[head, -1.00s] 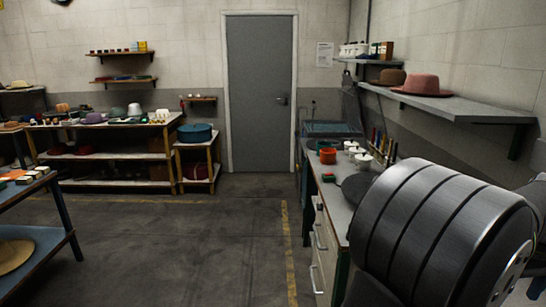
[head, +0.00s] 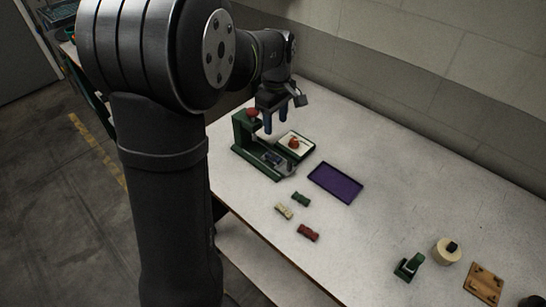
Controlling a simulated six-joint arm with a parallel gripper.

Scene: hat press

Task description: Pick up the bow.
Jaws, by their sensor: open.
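Three small bow-shaped pieces lie apart on the white bench in the head view: a green one (head: 300,199), a cream one (head: 284,211) and a dark red one (head: 308,232). Which of them is the task's bow I cannot tell. My gripper (head: 275,125) points down, open, with blue fingers and nothing seen between them. It is farther back than the three pieces, over the area of a green press (head: 256,150). Its exact height is hard to judge.
A green-edged tray (head: 309,152) with a small orange-red item (head: 294,143) sits beside the press. A purple tray (head: 335,183) lies to its right. A green tool (head: 409,267), a pale round item (head: 447,251) and a wooden board (head: 484,284) are at the right. The bench between is clear.

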